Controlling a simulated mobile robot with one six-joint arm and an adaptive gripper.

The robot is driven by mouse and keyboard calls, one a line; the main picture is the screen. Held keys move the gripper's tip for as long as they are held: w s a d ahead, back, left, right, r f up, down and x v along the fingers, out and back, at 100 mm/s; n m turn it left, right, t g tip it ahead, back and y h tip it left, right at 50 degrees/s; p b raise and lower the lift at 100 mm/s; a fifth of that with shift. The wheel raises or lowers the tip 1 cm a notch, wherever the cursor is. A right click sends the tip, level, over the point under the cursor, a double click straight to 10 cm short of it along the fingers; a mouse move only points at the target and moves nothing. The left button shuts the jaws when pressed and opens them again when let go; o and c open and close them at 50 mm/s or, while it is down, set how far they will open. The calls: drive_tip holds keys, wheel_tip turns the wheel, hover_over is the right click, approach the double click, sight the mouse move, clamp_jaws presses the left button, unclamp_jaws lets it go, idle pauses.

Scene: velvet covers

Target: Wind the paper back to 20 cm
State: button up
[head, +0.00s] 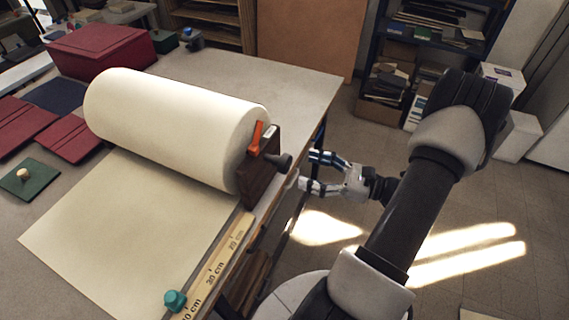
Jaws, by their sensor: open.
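A large roll of cream paper (175,120) lies on the table, with a sheet (130,225) drawn out flat toward the front. A wooden end bracket (258,178) at its right end carries an orange lever (257,135) and a dark crank knob (283,161). A teal knob (175,300) sits near the 10 cm mark. The sheet's front edge is partly out of view. My gripper (308,171) is open, just right of the crank knob; contact is unclear.

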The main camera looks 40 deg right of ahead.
sight(289, 164)
drive_tip(key=b+x, duration=0.1)
drive_tip(key=x, duration=0.7)
drive_tip(key=shift+c, duration=0.2)
drive_tip(key=shift+s, duration=0.1)
drive_tip(key=c, duration=1.5)
